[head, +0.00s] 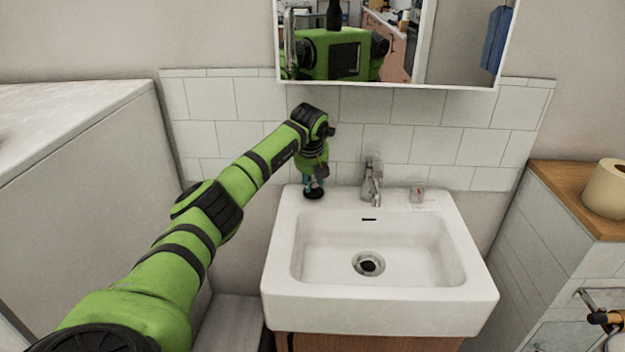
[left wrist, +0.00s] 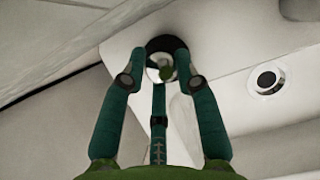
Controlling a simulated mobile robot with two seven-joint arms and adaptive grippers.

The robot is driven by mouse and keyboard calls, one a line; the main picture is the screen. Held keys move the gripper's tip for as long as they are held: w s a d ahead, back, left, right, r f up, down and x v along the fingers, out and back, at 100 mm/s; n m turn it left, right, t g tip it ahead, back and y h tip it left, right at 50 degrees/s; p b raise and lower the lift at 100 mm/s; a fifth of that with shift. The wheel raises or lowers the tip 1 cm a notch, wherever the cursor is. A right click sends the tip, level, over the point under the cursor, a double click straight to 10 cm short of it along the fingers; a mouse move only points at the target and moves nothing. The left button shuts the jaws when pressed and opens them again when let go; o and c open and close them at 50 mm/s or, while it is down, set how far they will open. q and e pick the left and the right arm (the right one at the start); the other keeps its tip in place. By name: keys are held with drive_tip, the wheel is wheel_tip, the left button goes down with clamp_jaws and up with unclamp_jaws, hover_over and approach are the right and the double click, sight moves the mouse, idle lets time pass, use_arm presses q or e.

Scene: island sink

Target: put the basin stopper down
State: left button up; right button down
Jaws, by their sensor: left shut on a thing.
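The basin stopper (head: 313,194) is a small dark round piece with a shiny centre, at the back left corner of the white sink (head: 283,270). My left gripper (head: 315,181) points down at that corner and is shut on the stopper. In the left wrist view the stopper (left wrist: 181,48) sits between the tips of the teal fingers (left wrist: 166,68), its black edge showing beyond them. I cannot tell whether it touches the rim below. The basin's drain (head: 368,264) is an open metal ring with a dark hole; it also shows in the left wrist view (left wrist: 266,80). My right gripper is not seen.
The faucet (head: 372,182) stands at the middle of the sink's back rim, right of my left gripper. A small clear item (head: 417,194) is further right. A tiled wall (head: 410,140) and mirror (head: 452,45) are close behind. The bowl is empty.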

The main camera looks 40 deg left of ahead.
use_arm(q)
drive_tip(key=shift+f, duration=0.35)
drive_tip(key=shift+f, duration=0.15)
drive_tip(key=o, duration=1.1)
drive_tip(key=shift+r, duration=0.3)
drive_tip(key=v, duration=0.7)
drive_tip(key=shift+b, duration=0.45)
